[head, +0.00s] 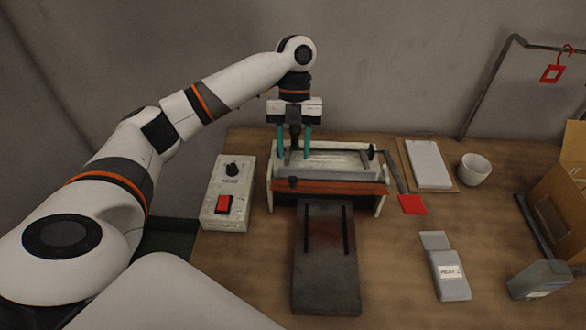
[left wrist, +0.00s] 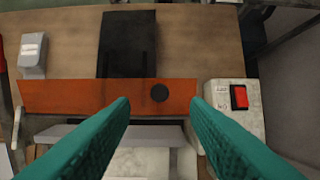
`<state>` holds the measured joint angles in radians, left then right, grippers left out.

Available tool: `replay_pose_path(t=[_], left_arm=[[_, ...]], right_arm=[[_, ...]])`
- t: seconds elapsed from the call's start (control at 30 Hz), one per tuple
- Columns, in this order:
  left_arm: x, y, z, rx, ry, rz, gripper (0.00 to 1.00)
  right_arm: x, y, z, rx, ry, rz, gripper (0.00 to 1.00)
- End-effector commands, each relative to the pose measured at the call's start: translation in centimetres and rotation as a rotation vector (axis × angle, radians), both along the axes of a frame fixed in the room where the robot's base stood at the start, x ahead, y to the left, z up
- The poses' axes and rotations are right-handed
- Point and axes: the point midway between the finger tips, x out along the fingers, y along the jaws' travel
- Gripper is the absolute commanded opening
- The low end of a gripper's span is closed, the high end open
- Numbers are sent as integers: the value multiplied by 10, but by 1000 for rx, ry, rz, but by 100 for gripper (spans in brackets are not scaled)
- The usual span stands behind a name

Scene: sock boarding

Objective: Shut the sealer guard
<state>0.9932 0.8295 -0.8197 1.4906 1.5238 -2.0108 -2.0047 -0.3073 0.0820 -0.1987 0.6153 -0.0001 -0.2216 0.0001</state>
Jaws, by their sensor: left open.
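The sealer (head: 270,190) stands at the table's back middle, with pale side walls and a pale bed (head: 335,160). Its orange guard (head: 345,188) shows as a strip along the front, below a grey bar. In the left wrist view the guard (left wrist: 90,97) is a broad orange panel with a round black knob (left wrist: 159,92); the knob also shows in the head view (head: 292,182). My left gripper (head: 294,156) points down over the sealer's back left part, behind the knob. Its teal fingers (left wrist: 160,115) are apart with nothing between them. My right gripper is out of view.
A dark slotted plate (head: 326,265) lies before the sealer. A control box (head: 229,190) with a red switch stands left. A red paddle (head: 412,204), clipboard (head: 429,164), cup (head: 474,169), grey packet (head: 450,275) and carton (head: 560,205) are right.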

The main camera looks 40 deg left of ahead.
Motion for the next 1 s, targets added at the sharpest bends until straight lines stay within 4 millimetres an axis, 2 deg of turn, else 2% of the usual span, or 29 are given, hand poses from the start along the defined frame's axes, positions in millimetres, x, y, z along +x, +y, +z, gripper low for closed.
replay_pose_path(t=[0.03,0.3,0.47,0.7,0.73,0.9,1.0], left_arm=[[-5,-3,-12,-2,5,-1,42],[-17,-9,-45,1,1,1,42],[-19,-11,-53,1,-1,1,42],[-19,-11,-55,1,-2,1,42],[-19,-11,-55,1,-2,1,41],[-19,-11,-55,1,-2,1,13],[-19,-11,-55,1,-2,1,0]], right_arm=[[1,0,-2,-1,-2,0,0],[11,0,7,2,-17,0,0],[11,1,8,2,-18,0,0],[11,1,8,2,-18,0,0],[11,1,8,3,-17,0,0],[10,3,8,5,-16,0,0],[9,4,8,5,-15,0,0]])
